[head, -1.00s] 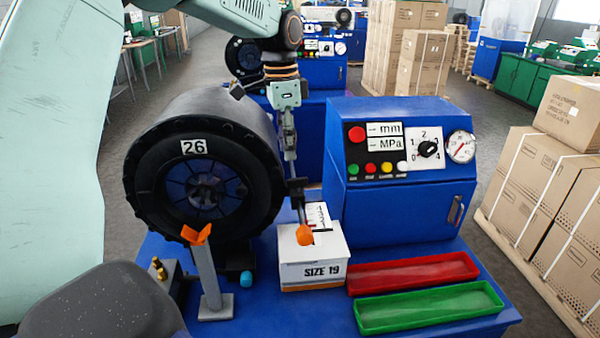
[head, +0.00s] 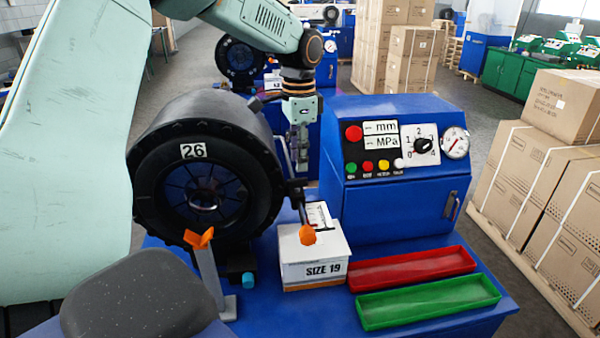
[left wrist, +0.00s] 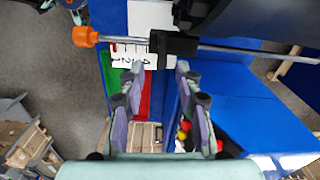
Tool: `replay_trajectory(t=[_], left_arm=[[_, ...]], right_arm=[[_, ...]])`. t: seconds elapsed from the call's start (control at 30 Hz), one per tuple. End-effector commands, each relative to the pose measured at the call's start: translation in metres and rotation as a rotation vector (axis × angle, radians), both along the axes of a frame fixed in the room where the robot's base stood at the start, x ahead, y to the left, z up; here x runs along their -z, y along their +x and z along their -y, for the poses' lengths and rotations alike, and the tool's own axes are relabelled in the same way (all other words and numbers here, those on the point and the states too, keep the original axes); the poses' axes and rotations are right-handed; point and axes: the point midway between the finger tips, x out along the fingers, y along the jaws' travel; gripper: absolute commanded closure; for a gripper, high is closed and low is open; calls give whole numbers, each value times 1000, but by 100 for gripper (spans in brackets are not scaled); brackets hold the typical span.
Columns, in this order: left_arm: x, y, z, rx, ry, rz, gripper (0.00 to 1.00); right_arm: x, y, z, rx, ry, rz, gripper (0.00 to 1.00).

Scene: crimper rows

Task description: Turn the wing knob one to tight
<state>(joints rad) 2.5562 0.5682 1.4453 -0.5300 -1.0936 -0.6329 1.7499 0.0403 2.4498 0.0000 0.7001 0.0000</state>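A steel rod with an orange tip (head: 307,235) stands out beside the black crimper head (head: 155,190) marked 26. A black block (head: 297,184) sits on the rod; it also shows in the left wrist view (left wrist: 173,45). I cannot make out separate wings on it. My left gripper (head: 302,168) hangs from above, just behind the block in the head view. Contact cannot be told. My right gripper is not in view.
A white SIZE 19 box (head: 315,268) stands below the rod. A red tray (head: 412,271) and a green tray (head: 428,303) lie to the right. The blue control cabinet (head: 400,215) stands behind. A grey post with an orange fork (head: 207,270) stands at front left.

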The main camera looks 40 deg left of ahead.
Motion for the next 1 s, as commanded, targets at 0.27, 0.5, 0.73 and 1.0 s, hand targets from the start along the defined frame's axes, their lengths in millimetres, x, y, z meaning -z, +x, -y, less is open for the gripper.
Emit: replay_trajectory(t=[0.27, 0.5, 0.73, 1.0], left_arm=[[39, 0, 0, 0, 0, -1, 66], [51, 0, 0, 2, 0, 2, 66], [52, 0, -1, 3, 0, 1, 69], [51, 0, -1, 3, -1, 1, 92]], right_arm=[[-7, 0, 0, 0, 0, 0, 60], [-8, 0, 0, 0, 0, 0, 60], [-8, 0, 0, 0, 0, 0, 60], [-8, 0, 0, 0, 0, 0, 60]])
